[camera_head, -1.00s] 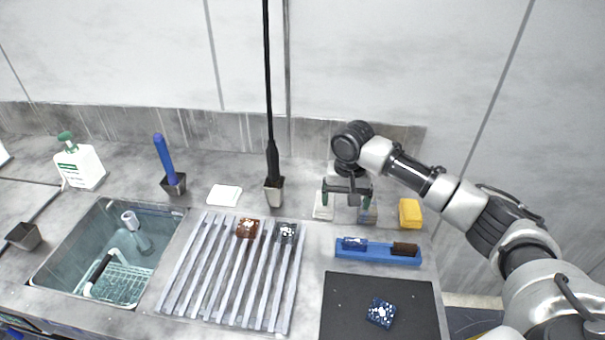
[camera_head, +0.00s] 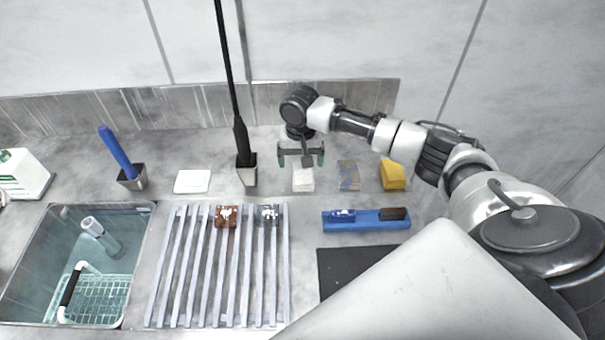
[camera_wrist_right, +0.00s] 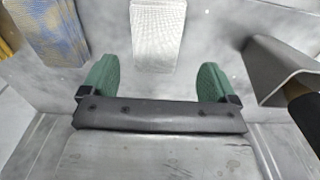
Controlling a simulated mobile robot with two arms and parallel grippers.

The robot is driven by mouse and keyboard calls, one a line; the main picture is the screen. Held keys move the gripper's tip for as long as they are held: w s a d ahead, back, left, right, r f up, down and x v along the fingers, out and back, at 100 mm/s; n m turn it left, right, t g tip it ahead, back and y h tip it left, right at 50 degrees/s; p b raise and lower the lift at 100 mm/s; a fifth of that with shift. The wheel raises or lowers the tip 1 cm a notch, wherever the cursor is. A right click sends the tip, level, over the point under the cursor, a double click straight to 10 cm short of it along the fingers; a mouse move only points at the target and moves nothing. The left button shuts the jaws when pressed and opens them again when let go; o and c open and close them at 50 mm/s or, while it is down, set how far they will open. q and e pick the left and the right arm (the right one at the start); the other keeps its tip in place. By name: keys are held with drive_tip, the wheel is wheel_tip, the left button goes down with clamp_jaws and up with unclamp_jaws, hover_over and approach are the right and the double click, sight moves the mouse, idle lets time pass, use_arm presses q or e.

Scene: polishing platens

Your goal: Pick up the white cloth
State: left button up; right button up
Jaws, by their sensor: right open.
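A white, folded cloth (camera_head: 303,181) lies on the grey counter, just below my right gripper (camera_head: 301,159) in the head view. In the right wrist view the textured white cloth (camera_wrist_right: 158,32) lies ahead of the gap between the green fingers of the right gripper (camera_wrist_right: 157,78). The right gripper is open, with nothing between its fingers, and appears to be above the counter and apart from the cloth. My left gripper is not in view.
A blue-and-tan cloth (camera_head: 348,175) and a yellow sponge (camera_head: 392,176) lie to the right. A metal holder (camera_head: 247,176) with a tall black rod stands close on the left. A slatted rack (camera_head: 168,270), blue tray (camera_head: 367,225) and sink (camera_head: 30,270) lie nearer.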

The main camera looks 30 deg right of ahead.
sight(303, 171)
drive_tip(key=f, duration=0.1)
drive_tip(key=s+f, duration=0.1)
drive_tip(key=f, duration=0.1)
drive_tip(key=shift+d+f+p, duration=0.1)
drive_tip(key=shift+f+p, duration=0.2)
drive_tip(key=shift+p, duration=0.1)
drive_tip(key=shift+w+f, duration=0.15)
drive_tip(key=shift+f, duration=0.3)
drive_tip(key=c, duration=1)
drive_tip(key=shift+r, duration=0.15)
drive_tip(key=shift+r, duration=0.25)
drive_tip(key=r, duration=0.1)
drive_tip(key=r+b, duration=0.1)
drive_tip(key=r, duration=0.1)
drive_tip(key=shift+s+d+r, duration=0.15)
drive_tip(key=shift+s+r, duration=0.15)
drive_tip(key=shift+s, duration=0.05)
drive_tip(key=s+d+r, duration=0.1)
drive_tip(key=s+r, duration=0.1)
drive_tip(key=s, duration=0.1)
drive_tip(key=s+r, duration=0.2)
drive_tip(key=s, duration=0.2)
drive_tip(key=s+d+r+b, duration=0.1)
drive_tip(key=s+r, duration=0.1)
drive_tip(key=s, duration=0.1)
drive_tip(key=shift+s+d+r, duration=0.3)
drive_tip(key=shift+s+r, duration=0.05)
